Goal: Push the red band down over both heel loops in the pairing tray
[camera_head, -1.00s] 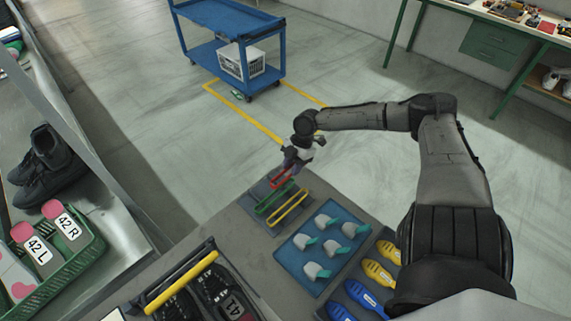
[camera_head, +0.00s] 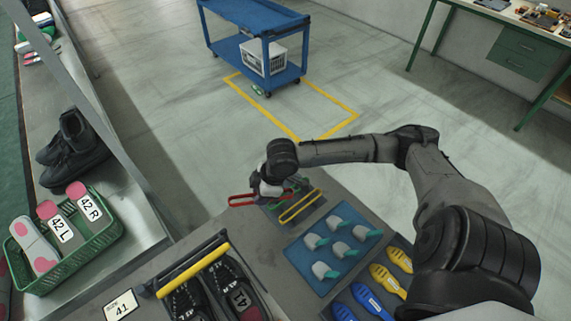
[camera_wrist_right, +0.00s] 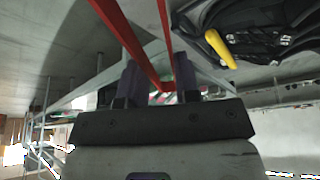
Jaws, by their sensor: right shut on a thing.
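My right gripper (camera_head: 268,193) is shut on the red band (camera_head: 240,199), a long narrow loop. It holds the band up beside the band rack, with the loop sticking out to the left. In the right wrist view the red band (camera_wrist_right: 122,31) runs from between the fingers (camera_wrist_right: 157,85) toward the top. A pair of black shoes (camera_head: 204,297) marked 41 stands at the bottom of the head view, under a yellow bar (camera_head: 192,271). The band is apart from the shoes. The heel loops and tray floor cannot be made out. My left gripper is out of view.
A yellow band (camera_head: 301,207) lies right of my right gripper; a green one is mostly hidden. A blue mat (camera_head: 300,262) holds several grey-and-teal pieces. Yellow and blue shoe inserts lie further right. A green crate (camera_head: 90,247) stands left. A card (camera_head: 121,306) reads 41.

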